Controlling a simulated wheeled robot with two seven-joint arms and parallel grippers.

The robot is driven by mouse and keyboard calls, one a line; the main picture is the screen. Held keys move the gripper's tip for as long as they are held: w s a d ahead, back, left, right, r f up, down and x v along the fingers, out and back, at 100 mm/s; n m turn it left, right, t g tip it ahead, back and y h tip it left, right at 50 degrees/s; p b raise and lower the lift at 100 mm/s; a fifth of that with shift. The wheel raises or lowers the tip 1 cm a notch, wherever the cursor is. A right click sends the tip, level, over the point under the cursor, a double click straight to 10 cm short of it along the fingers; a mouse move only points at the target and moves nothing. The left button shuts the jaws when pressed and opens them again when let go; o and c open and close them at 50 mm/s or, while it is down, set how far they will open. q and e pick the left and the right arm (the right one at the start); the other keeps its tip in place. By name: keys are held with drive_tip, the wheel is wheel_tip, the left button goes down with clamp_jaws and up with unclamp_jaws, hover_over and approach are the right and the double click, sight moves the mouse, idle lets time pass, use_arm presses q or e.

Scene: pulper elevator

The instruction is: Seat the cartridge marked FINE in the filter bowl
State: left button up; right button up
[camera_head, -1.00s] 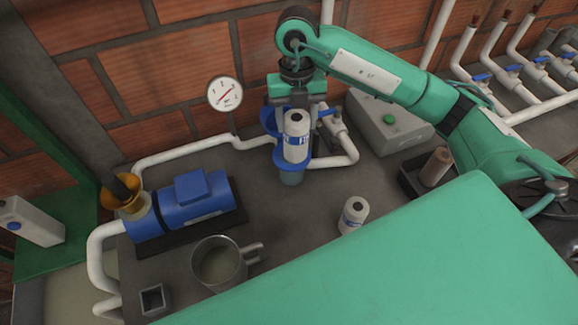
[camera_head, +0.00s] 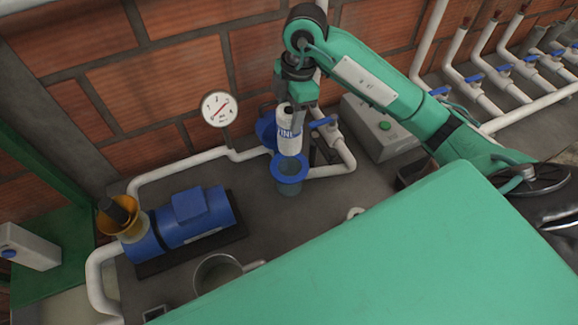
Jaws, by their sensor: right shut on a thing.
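My right gripper (camera_head: 292,106) is shut on a white cartridge (camera_head: 288,134) with a blue band; part of the word FINE shows on it. The cartridge looks upright. In the picture its lower end is just above the far rim of the filter bowl (camera_head: 288,187), a clear bowl with a wide blue collar. I cannot tell the exact height gap. The bowl's opening shows and no cartridge is seen in it. A second white cartridge (camera_head: 355,212) is mostly hidden behind my green body. My left gripper is out of view.
White pipe (camera_head: 330,171) joins the bowl on both sides, with a blue-handled valve (camera_head: 322,123) close at right. A gauge (camera_head: 219,109) stands behind. A blue pump (camera_head: 185,222) and metal jug (camera_head: 217,272) are at front left. A grey box (camera_head: 376,125) stands right.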

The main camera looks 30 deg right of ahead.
sight(290, 150)
wheel_tip(290, 150, down, 14)
drive_tip(key=p, duration=0.3)
drive_tip(key=shift+r, duration=0.15)
wheel_tip(290, 150, down, 4)
drive_tip(key=shift+f+p, duration=0.15)
drive_tip(key=shift+p, duration=0.4)
drive_tip(key=shift+f, duration=0.1)
drive_tip(key=o, duration=1.2)
drive_tip(key=shift+o, duration=0.2)
